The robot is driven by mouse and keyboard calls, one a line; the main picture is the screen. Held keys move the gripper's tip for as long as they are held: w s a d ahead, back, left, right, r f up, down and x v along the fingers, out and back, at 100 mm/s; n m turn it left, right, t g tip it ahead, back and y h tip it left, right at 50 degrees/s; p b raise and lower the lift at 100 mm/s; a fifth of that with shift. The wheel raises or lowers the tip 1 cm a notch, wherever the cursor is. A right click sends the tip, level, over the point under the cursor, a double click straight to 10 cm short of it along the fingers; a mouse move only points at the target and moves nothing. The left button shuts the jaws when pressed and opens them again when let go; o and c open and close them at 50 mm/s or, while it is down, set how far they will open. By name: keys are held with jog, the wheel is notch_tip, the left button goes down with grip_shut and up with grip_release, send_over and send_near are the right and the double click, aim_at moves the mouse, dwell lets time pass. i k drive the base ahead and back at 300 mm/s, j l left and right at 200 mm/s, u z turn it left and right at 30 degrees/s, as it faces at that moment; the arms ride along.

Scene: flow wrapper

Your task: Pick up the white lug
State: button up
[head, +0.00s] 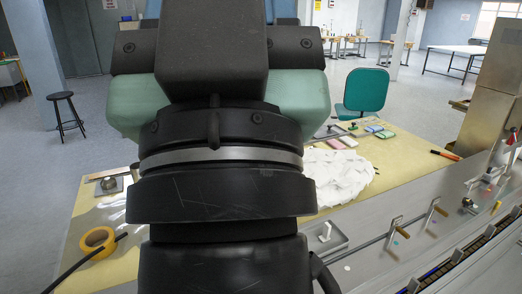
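A small white upright piece, which looks like the white lug (325,232), stands in a shallow grey tray (340,246). The tray sits on the metal machine bed just right of my arm. My own arm fills the middle of the head view, and I cannot make out my gripper or its fingers. Whatever lies behind the arm is hidden. Nothing is seen touching the white piece.
A yellow-topped table (400,165) holds a white crumpled heap (338,178) and a yellow tape roll (97,243). Metal posts (392,231) rise from the machine bed to the right of the tray. A teal chair (366,90) and a black stool (66,112) stand behind.

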aim_at(325, 237)
jog(key=k+l, duration=0.15)
jog(key=l, duration=0.25)
jog(key=k+l+u, duration=0.1)
jog(key=l, duration=0.35)
jog(key=k+l, duration=0.45)
jog(key=l, duration=0.35)
jog(key=u, duration=0.05)
